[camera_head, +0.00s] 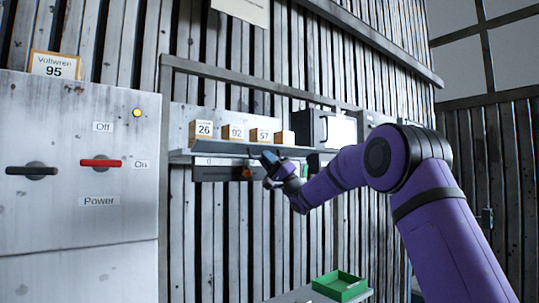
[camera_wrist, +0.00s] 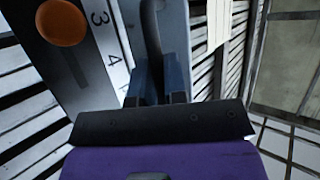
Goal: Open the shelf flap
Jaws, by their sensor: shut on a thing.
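My gripper (camera_head: 272,170) is at the underside of the shelf (camera_head: 222,151), near its right part. In the wrist view, its blue fingers (camera_wrist: 165,82) are closed around a dark, curved, handle-like bar (camera_wrist: 152,32). A grey-blue surface (camera_wrist: 174,30) lies right beside the bar. I cannot tell for certain whether this bar belongs to the shelf flap; the fingers hide part of it, and no flap is clearly seen standing open.
A scale panel with an orange knob (camera_wrist: 62,22) is close left of the fingers. Small numbered boxes (camera_head: 202,130) and a black-sided case (camera_head: 310,128) stand on the shelf. A power cabinet (camera_head: 75,225) is at left, a green tray (camera_head: 340,285) below.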

